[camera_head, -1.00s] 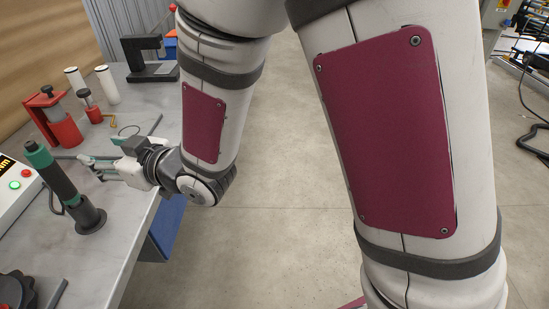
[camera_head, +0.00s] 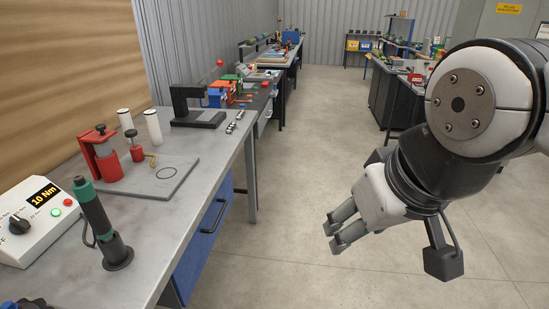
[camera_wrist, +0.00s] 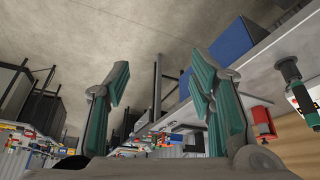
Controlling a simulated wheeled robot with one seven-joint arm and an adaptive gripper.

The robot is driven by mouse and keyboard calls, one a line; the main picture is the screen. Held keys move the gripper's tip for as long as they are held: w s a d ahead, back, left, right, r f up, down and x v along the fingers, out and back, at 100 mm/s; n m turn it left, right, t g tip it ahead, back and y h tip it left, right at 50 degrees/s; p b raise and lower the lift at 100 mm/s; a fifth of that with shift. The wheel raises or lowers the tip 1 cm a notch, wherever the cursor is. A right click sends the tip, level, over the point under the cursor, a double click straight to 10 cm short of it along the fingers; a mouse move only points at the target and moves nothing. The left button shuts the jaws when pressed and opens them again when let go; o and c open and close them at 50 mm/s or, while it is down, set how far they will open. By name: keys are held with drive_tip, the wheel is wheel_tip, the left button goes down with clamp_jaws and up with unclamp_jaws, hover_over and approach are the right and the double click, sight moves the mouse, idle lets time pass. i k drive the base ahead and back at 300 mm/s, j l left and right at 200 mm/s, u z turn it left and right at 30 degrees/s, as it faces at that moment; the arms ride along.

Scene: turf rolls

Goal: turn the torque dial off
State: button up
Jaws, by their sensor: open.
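The torque dial is a black knob (camera_head: 19,224) on a white control box (camera_head: 40,232) at the left edge of the bench in the head view. The box has a display reading 10 Nm, a green button and a red button. My gripper (camera_head: 337,236) is over the open floor to the right of the bench, well apart from the dial. In the wrist view its two green-padded fingers (camera_wrist: 160,85) are spread with nothing between them. Part of the box shows at the right edge of the wrist view (camera_wrist: 304,101).
A black and green screwdriver (camera_head: 97,215) stands upright in a holder in front of the box. A red fixture (camera_head: 101,155) and a grey plate (camera_head: 170,178) are behind it. The bench edge with blue drawers (camera_head: 204,238) lies between my gripper and the dial. The floor around my gripper is clear.

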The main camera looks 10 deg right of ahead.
sight(18, 225)
drive_tip(key=u, duration=1.35)
